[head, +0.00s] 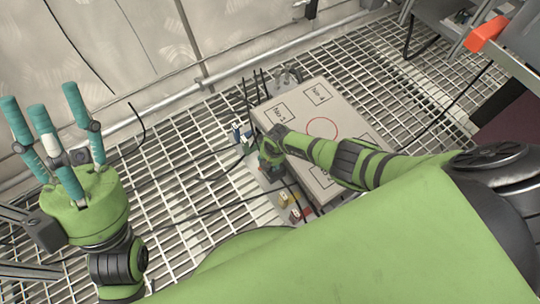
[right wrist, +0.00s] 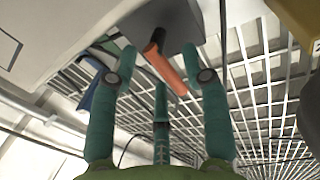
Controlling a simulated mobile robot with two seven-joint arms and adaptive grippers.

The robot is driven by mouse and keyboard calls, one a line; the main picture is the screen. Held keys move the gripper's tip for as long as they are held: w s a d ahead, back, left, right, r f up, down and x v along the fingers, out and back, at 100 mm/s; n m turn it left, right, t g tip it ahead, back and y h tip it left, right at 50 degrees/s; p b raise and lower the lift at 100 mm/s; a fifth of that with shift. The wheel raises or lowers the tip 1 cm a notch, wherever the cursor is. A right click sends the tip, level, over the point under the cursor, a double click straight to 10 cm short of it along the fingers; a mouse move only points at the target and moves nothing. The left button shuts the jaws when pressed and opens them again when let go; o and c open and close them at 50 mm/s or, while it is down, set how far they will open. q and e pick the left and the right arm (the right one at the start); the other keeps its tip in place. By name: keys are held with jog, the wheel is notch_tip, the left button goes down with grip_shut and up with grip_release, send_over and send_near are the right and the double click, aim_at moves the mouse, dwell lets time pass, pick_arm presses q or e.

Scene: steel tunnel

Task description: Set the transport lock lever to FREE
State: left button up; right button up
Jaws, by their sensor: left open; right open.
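In the right wrist view an orange-red lever-like bar (right wrist: 165,68) extends from a grey block (right wrist: 172,22). It shows beyond and between the spread teal fingers of my right gripper (right wrist: 156,62), which is open. I cannot tell whether any finger touches it. No FREE marking is readable. In the head view my right arm reaches across a pale box, and its hand is small and partly hidden at the box's left side. My left gripper (head: 40,101) is open and empty at the left, fingers pointing up, away from the box.
The pale box (head: 325,95) with labelled outlines and a red circle lies on the metal grating (head: 190,165). Small coloured parts and dark cables are along its left side. A pipe (head: 250,63) runs along the wall. Another orange-red piece (head: 487,32) is on equipment at upper right.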

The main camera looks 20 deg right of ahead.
jog(key=shift+w+r, duration=0.1)
jog(key=shift+r, duration=0.05)
jog(key=shift+r, duration=0.25)
notch_tip(320, 180, up, 11)
jog(key=s, duration=0.2)
jog(key=shift+s+d, duration=0.15)
jog(key=shift+s, duration=0.1)
dwell(0.5)
